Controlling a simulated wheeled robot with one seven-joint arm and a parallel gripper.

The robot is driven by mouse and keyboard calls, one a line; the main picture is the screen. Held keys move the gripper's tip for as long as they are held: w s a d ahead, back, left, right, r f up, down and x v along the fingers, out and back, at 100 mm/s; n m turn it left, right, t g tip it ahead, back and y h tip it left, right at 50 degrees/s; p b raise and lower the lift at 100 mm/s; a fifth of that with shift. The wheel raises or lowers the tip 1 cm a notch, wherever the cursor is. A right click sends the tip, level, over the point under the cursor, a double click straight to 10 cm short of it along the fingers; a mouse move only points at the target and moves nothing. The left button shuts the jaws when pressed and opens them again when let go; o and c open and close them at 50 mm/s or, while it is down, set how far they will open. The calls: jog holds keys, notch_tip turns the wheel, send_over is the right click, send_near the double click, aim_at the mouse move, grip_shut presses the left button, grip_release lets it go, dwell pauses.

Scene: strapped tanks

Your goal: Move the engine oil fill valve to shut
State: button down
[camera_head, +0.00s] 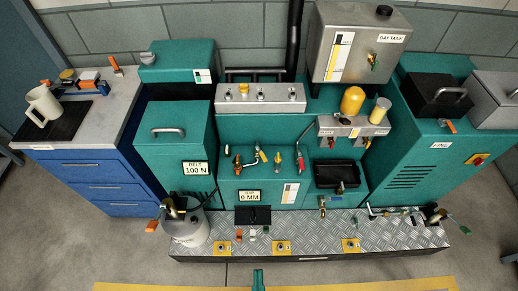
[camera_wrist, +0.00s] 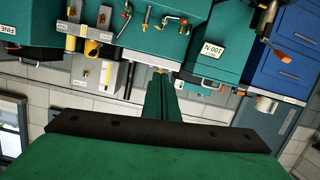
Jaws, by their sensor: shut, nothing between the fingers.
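Several small valves sit on the green machine (camera_head: 245,130). A brass valve with a red handle (camera_head: 237,162) and a red lever (camera_head: 300,160) are on its middle front. A brass valve (camera_head: 322,206) stands below the black tray. My gripper (camera_head: 258,280) shows at the bottom edge, apart from the machine. In the wrist view, its green fingers (camera_wrist: 160,98) are together and empty, with the scene upside down.
A blue drawer cabinet (camera_head: 100,175) with a white mug (camera_head: 43,105) is at left. A pale bucket (camera_head: 187,226) stands at the front left. A metal tread step (camera_head: 310,235) runs along the front. Floor before it is clear, with a yellow line (camera_head: 360,284).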

jog(key=w+f+n, duration=0.4)
jog(key=w+f, duration=0.2)
jog(key=f, duration=0.1)
jog(key=n+t+y, duration=0.2)
jog(key=n+y, duration=0.1)
jog(key=n, duration=1.1)
send_near(261, 154)
jog(key=w+a, duration=0.1)
jog(key=a, duration=0.1)
jog(key=w+a, duration=0.1)
jog(key=a, duration=0.1)
jog(key=w+a, duration=0.1)
jog(key=a, duration=0.1)
jog(key=shift+w+a+f, duration=0.1)
jog(key=shift+w+a, duration=0.05)
jog(key=shift+w+d, duration=0.15)
jog(key=shift+d, duration=0.4)
jog(key=shift+w+d, duration=0.15)
jog(key=shift+d, duration=0.4)
jog(key=shift+w+d+f, duration=0.1)
jog(key=shift+w+d, duration=0.2)
jog(key=shift+d, duration=0.5)
